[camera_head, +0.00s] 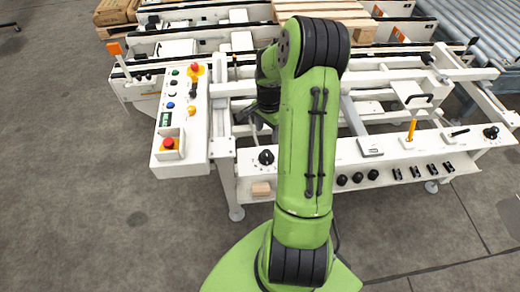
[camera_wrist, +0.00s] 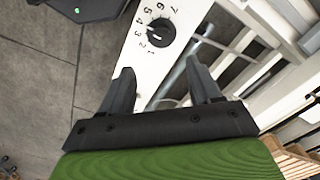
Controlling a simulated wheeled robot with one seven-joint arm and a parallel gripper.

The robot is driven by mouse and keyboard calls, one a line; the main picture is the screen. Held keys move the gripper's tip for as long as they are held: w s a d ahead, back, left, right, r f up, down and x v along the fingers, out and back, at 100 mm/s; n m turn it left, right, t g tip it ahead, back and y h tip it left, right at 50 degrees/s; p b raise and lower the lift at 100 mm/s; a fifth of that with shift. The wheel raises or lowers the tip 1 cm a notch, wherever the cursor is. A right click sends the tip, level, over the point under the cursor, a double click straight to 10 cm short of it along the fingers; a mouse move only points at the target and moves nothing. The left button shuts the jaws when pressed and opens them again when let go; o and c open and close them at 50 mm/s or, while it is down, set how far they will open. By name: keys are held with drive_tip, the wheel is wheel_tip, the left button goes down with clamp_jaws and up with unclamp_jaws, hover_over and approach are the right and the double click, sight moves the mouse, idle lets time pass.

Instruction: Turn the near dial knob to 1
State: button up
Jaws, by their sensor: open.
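The near dial knob (camera_head: 266,157) is a round black knob on the white front rail, just left of my green arm in the head view. In the wrist view the knob (camera_wrist: 160,32) has printed numbers 1 to 7 around it. Its pale pointer mark appears to face the 3 side, but it is too small to read surely. My gripper (camera_wrist: 157,70) is open and empty, its two dark fingers apart. The knob shows beyond the fingertips, not between them.
A white control panel (camera_head: 181,118) with coloured buttons stands left of the knob. A small tan block (camera_head: 261,189) sits below it. Another black dial (camera_head: 491,132) is at the rail's right end. Several black knobs line the lower front. Open frame bars lie behind the rail.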

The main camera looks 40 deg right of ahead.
sight(266, 153)
drive_tip(key=f+b, duration=0.1)
drive_tip(key=f, duration=0.5)
drive_tip(key=f+b, duration=0.1)
drive_tip(key=f, duration=0.5)
drive_tip(key=shift+w+f+b, duration=0.2)
drive_tip(key=shift+f+b, duration=0.1)
drive_tip(key=shift+b, duration=0.05)
drive_tip(key=c, duration=1)
drive_tip(key=shift+c, duration=0.2)
